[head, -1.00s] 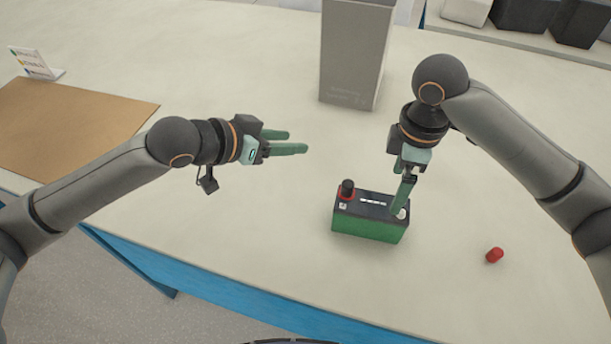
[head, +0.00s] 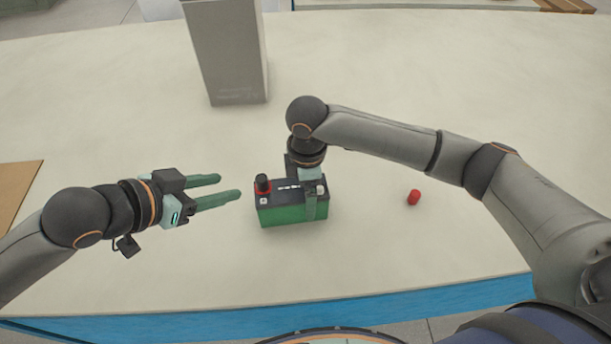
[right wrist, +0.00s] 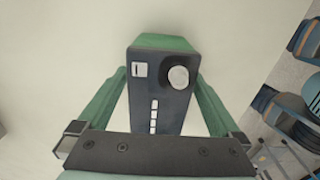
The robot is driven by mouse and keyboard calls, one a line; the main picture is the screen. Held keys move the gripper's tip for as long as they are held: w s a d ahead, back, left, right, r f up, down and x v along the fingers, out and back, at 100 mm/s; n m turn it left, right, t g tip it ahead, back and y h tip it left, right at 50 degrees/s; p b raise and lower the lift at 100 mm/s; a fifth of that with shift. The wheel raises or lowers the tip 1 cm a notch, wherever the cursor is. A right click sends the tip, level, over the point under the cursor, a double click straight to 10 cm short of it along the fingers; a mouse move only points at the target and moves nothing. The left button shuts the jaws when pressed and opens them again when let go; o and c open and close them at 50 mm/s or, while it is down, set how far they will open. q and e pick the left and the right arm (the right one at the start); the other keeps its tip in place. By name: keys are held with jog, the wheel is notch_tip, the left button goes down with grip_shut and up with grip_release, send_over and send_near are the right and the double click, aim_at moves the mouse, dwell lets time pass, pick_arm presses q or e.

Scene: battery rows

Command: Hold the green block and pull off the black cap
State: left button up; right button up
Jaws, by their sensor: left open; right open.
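The green block (head: 285,216) is a battery-like box with a black top, upright on the table. The black cap (head: 262,182) sits on a red-ringed post at its left end. A pale round post tops its right end, and also shows in the right wrist view (right wrist: 178,77). My left gripper (head: 231,186) is open and empty, its fingertips just left of the cap. My right gripper (head: 314,204) is open, pointing down at the block's right end. In the right wrist view its fingers (right wrist: 160,85) straddle the block; I cannot tell whether they touch it.
A small red cap (head: 413,197) lies on the table to the right. A tall grey box (head: 228,55) stands behind. A brown mat (head: 18,190) lies at the left edge. The table's blue front edge (head: 420,303) is near me.

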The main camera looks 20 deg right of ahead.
jog(key=shift+f, duration=1)
grip_shut()
dwell(1.1)
